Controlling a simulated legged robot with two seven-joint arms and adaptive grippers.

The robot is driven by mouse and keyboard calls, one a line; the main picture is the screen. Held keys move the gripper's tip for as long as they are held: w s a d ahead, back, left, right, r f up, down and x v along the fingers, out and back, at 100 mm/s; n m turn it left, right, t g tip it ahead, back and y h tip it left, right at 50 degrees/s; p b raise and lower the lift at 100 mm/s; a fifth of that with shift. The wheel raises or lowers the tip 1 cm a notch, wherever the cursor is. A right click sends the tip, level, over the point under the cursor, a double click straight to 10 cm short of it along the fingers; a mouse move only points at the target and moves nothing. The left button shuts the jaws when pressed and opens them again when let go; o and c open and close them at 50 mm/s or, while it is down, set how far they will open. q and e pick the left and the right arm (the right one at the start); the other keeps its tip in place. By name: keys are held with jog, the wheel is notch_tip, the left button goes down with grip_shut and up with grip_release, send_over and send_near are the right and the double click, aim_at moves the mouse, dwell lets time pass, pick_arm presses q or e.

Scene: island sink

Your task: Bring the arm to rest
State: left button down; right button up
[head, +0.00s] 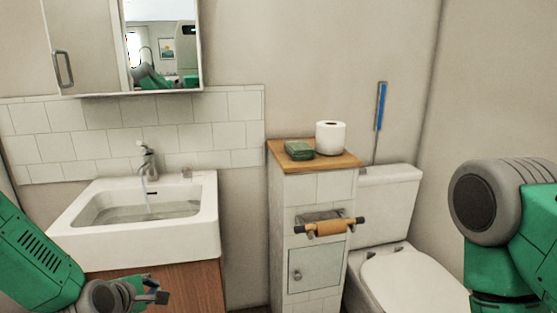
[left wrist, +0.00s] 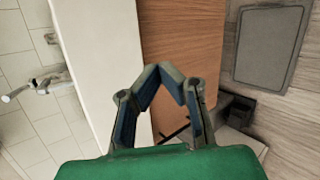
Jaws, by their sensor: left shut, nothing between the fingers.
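My left arm comes in from the lower left of the head view. Its gripper (head: 158,297) is low in front of the sink's wooden cabinet (head: 190,287). In the left wrist view the gripper (left wrist: 172,72) has its two fingertips together, with nothing between them. The white edge of the sink and the brown cabinet front (left wrist: 185,35) lie beyond the fingers there. My right arm (head: 510,220) shows at the right edge of the head view, bent. Its gripper is out of view.
The white sink (head: 140,248) has its tap (head: 147,160) running. A tiled pillar with a wooden top (head: 345,162) holds a toilet roll (head: 330,138) and a green box (head: 299,150). A toilet (head: 410,280) stands to the right. A grey mat (left wrist: 269,47) lies on the floor.

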pick_arm(q)
jog(key=s+d+f+m+g, duration=0.35)
jog(key=s+f+m, duration=0.35)
jog(key=s+f, duration=0.3)
jog(key=s+a+f+m+g, duration=0.1)
jog(key=s+f+m+g, duration=0.1)
jog(key=s+m, duration=0.5)
jog(key=s+a+f+m+g+y, duration=0.1)
jog(key=s+f+m+g, duration=0.2)
jog(key=s, duration=1.6)
jog(key=m+g, duration=0.1)
jog(key=m, duration=0.3)
jog(key=shift+a+f, duration=0.25)
jog(key=shift+w+g, duration=0.1)
jog(key=shift+g, duration=0.15)
